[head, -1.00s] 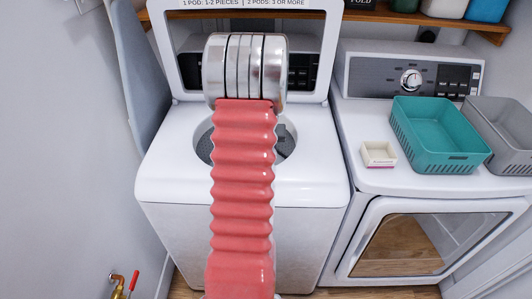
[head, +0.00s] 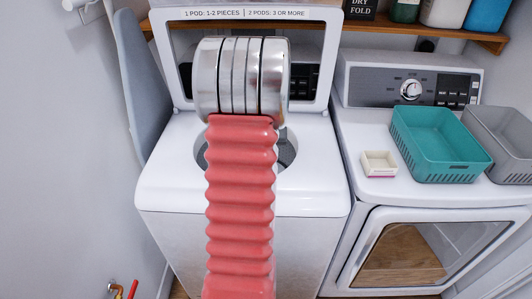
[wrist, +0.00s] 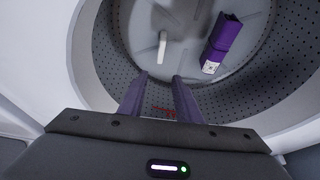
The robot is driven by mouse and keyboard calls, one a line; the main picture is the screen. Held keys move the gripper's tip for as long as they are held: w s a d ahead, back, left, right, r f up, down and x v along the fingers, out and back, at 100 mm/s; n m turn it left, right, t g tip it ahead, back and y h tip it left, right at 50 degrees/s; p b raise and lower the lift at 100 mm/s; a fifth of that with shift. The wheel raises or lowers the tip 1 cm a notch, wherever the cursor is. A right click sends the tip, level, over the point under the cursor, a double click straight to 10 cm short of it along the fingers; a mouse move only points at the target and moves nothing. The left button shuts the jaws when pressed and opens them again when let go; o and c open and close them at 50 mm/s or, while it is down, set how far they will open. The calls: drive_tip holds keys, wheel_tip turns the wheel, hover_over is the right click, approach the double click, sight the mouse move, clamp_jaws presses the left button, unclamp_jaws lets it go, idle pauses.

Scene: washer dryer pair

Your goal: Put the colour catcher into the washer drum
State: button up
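The white top-loading washer (head: 300,185) stands with its lid up. Its drum (head: 287,150) is partly hidden behind my arm in the head view. In the wrist view the perforated grey drum (wrist: 95,60) fills the scene. A purple item with a pale end (wrist: 222,42) lies on the drum floor, right of and beyond my fingertips. It may be the colour catcher; its label is unreadable. My gripper (wrist: 161,78) points into the drum, its two fingers apart with nothing visibly between them. It is apart from the purple item. The head view hides my gripper.
A pale upright bar (wrist: 162,47) shows on the drum floor. The dryer (head: 360,130) on the right bears a small white open box (head: 379,164), a teal basket (head: 437,145) and a grey basket (head: 503,140). The raised lid (head: 325,60) stands behind the drum opening. An ironing board (head: 143,85) leans at left.

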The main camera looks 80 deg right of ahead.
idle(0.3)
